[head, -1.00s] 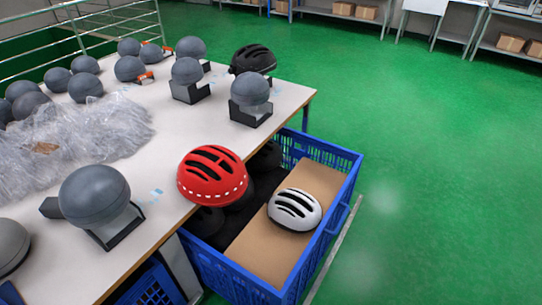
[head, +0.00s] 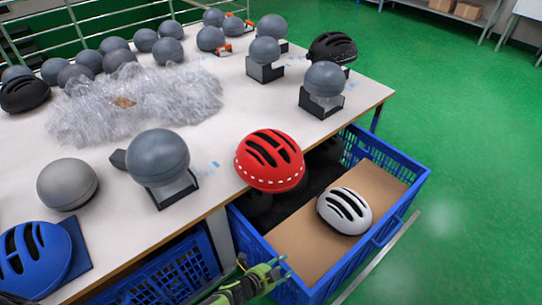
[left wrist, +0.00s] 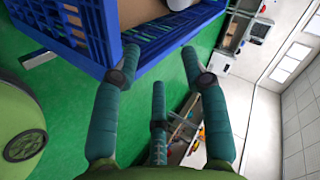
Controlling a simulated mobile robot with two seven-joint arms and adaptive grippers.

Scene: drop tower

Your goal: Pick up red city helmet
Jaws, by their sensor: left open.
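The red city helmet (head: 270,162) has black vents and a white dotted band along its lower edge. In the head view it is at the table's edge, overlapping the blue crate (head: 393,225); what it rests on is hidden. My left gripper (head: 272,268) is low in the head view, in front of the crate, below and apart from the red helmet. In the left wrist view its green fingers (left wrist: 160,62) are spread and empty, close to the blue crate's side (left wrist: 95,45). My right gripper is not in view.
A white helmet (head: 344,210) is on cardboard (head: 300,245) in the crate. The white table (head: 110,225) holds grey head forms (head: 158,157), plastic wrap (head: 140,100), a blue helmet (head: 35,258) and black helmets (head: 332,47). Green floor is clear at right.

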